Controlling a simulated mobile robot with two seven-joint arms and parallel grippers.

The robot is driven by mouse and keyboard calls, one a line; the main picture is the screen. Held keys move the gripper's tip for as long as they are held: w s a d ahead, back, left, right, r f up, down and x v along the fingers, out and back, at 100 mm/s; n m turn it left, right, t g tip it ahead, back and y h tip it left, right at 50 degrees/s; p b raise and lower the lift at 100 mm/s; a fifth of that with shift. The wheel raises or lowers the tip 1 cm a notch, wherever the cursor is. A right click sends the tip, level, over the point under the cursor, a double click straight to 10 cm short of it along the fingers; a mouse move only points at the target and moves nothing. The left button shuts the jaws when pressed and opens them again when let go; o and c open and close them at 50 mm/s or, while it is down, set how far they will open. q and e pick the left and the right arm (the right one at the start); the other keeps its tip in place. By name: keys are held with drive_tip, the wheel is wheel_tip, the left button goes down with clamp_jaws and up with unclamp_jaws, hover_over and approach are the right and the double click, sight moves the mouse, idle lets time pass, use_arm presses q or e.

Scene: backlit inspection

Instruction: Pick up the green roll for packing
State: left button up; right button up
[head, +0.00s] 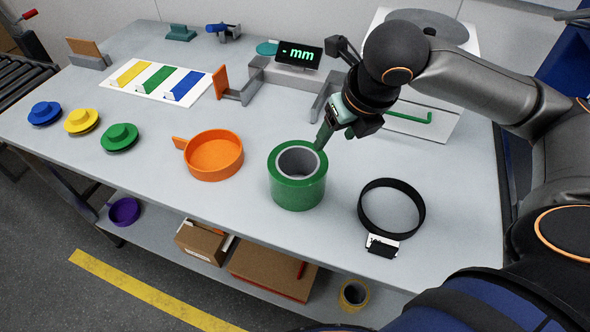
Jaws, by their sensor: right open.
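The green roll (298,194) stands upright on the table (345,258), near its front middle. It is a thick green ring with a grey inner core, and its top opening faces up. My right gripper (322,138) reaches in from the right and points down at the back right of the roll's rim. Its jaws are open and it holds nothing. The fingertips look very close to the rim; I cannot tell whether they touch it. My left gripper is not in view.
An orange dish (214,157) with a handle sits left of the roll. A black ring (391,207) lies to its right. A display reading "mm" (299,54) stands behind. Blue, yellow and green knobs (120,137) line the left. Boxes (272,270) sit on the lower shelf.

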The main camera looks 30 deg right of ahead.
sight(319, 153)
drive_tip(key=x, duration=0.4)
drive_tip(key=shift+f+b, duration=0.2)
drive_tip(key=shift+b, duration=0.15)
drive_tip(key=shift+w+a+b+x, duration=0.1)
drive_tip(key=shift+b+x, duration=0.1)
drive_tip(key=shift+x, duration=0.7)
drive_tip(key=shift+w+a+b+x, duration=0.1)
drive_tip(key=shift+a+b+x, duration=0.05)
drive_tip(key=shift+x, duration=0.8)
drive_tip(key=shift+a+b+x, duration=0.1)
drive_tip(key=shift+b+x, duration=0.1)
drive_tip(key=shift+x, duration=0.7)
drive_tip(key=shift+r, duration=0.1)
clamp_jaws()
drive_tip(key=shift+w+r, duration=0.1)
